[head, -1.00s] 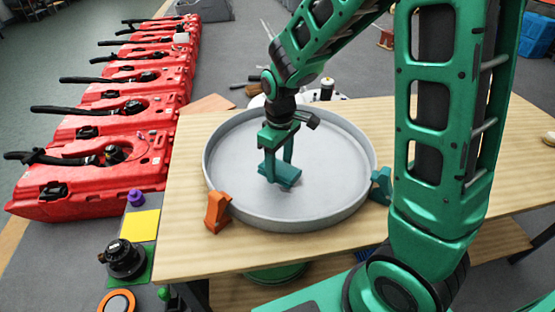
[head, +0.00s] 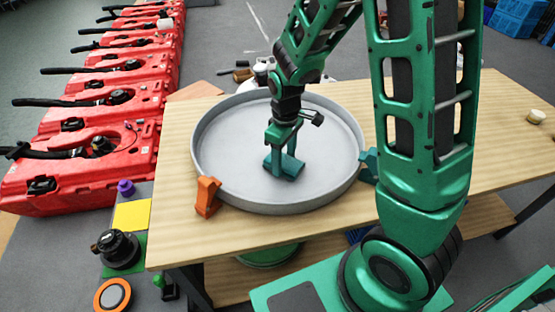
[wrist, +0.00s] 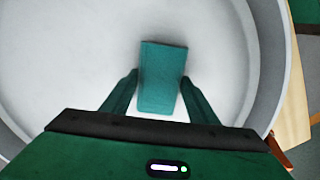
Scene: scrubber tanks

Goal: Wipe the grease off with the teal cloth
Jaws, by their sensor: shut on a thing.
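The teal cloth (head: 291,167) is a folded block held low over the floor of a round grey pan (head: 225,165), a little right of and nearer than its middle. My gripper (head: 284,160) points down, shut on the cloth with a finger on either side. In the wrist view the cloth (wrist: 163,75) sticks out ahead between the two fingers of my gripper (wrist: 159,85). I cannot tell whether the cloth touches the pan floor. No grease shows clearly on the visible pan floor; the part under the cloth is hidden.
The pan stands on a wooden table (head: 480,140), with an orange clamp (head: 207,196) and a teal clamp (head: 369,164) at its rim. Red tanks (head: 100,120) line the left. A small cup (head: 536,116) sits at the right. The table's right side is mostly clear.

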